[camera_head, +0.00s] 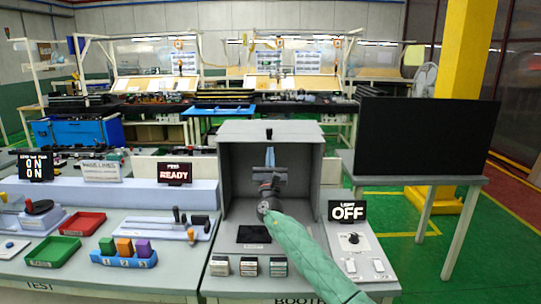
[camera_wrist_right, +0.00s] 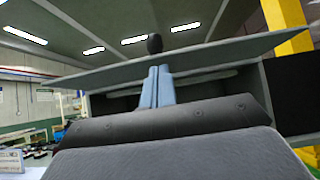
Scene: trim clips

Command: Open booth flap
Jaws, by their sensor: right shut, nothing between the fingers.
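The booth (camera_head: 233,180) is a grey box on the right-hand bench, and its front stands open to a dark interior. A light grey panel (camera_head: 240,131), which looks like the flap, lies across its top; a small dark knob (camera_head: 269,133) shows at its front edge. In the right wrist view the panel (camera_wrist_right: 220,52) runs tilted across the picture with the dark knob (camera_wrist_right: 155,43) above my fingertips. My right gripper (camera_head: 270,156) is in front of the opening, blue fingers together and empty, pointing up just below the panel. I cannot tell whether they touch it. My left gripper is out of view.
A sign reading OFF (camera_head: 347,211) stands right of the booth, near a black switch (camera_head: 353,238). Several small blocks line the bench front. A black screen (camera_head: 425,135) stands on a side table at right. Trays and coloured blocks fill the left bench.

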